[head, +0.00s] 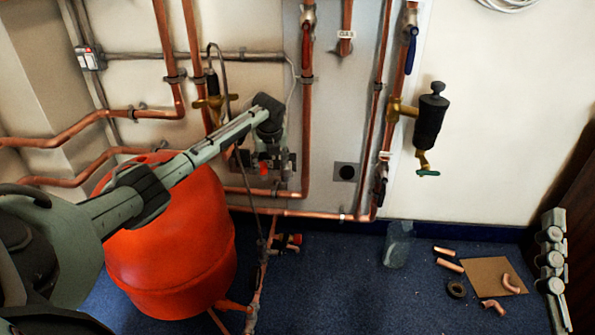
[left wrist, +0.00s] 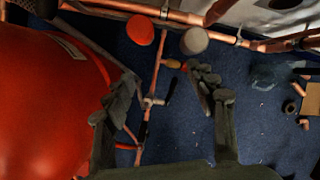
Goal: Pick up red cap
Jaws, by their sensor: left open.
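The red cap (head: 264,168) is a small bright red piece low on the wall pipework in the head view, partly hidden by my gripper. In the left wrist view the red cap (left wrist: 140,29) is a flat red oval near the top, beside a similar grey-beige round cap (left wrist: 194,40). My left gripper (head: 274,156) is in front of the wall, close to the red cap. In the left wrist view my left gripper (left wrist: 165,82) has its fingers spread apart with nothing held between them. The red cap lies beyond the fingertips, apart from them. My right gripper does not show.
A large orange-red tank (head: 170,240) stands beside my left arm. Copper pipes (head: 307,130) run along the wall. A black and brass valve fitting (head: 430,118) projects at right. Loose copper pieces (head: 450,265) and a brown sheet (head: 485,272) lie on the blue floor (head: 350,290).

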